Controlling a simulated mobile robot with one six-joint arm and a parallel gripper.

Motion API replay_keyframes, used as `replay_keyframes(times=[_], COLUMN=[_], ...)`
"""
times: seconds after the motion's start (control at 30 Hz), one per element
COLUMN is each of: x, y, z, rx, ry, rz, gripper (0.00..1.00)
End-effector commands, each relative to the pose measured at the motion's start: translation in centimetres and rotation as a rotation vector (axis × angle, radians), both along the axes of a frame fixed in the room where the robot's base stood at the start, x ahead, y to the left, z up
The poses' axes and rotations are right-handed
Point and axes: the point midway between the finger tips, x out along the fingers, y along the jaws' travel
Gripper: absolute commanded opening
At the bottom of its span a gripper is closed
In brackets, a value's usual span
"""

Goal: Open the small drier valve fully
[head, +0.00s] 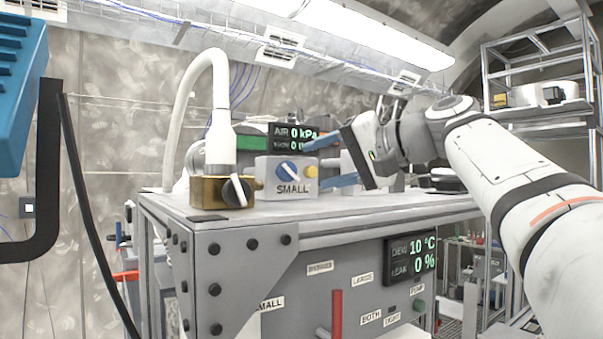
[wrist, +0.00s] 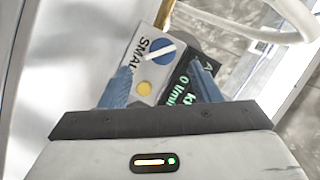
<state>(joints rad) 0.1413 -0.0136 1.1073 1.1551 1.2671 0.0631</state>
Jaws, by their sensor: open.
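The small drier valve is a grey box marked SMALL (head: 273,180) on the bench top. Its front has a round blue knob (head: 290,169) with a white diagonal bar, and a yellow button (head: 311,171) to its right. In the wrist view the blue knob (wrist: 163,52) and yellow button (wrist: 145,88) show between the finger lines. My gripper (head: 314,165) is open, its blue fingers pointing left toward the box from the right. It also shows in the wrist view (wrist: 160,68), empty. I cannot tell whether a finger touches the box.
A brass block (head: 208,193) with a black knob and a thick white hose (head: 219,85) stands left of the box. A dark AIR readout (head: 290,135) is behind it. The bench front has a display (head: 410,257) and a red lever (head: 337,312).

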Motion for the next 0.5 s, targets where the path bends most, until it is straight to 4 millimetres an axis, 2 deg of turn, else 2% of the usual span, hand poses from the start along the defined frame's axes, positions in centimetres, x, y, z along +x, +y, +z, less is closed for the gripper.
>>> replay_keyframes(times=[0.5], x=[4.2], y=[4.6], z=[-1.3], rx=[-0.001], ry=[0.0], rz=[-0.021], gripper=[0.57])
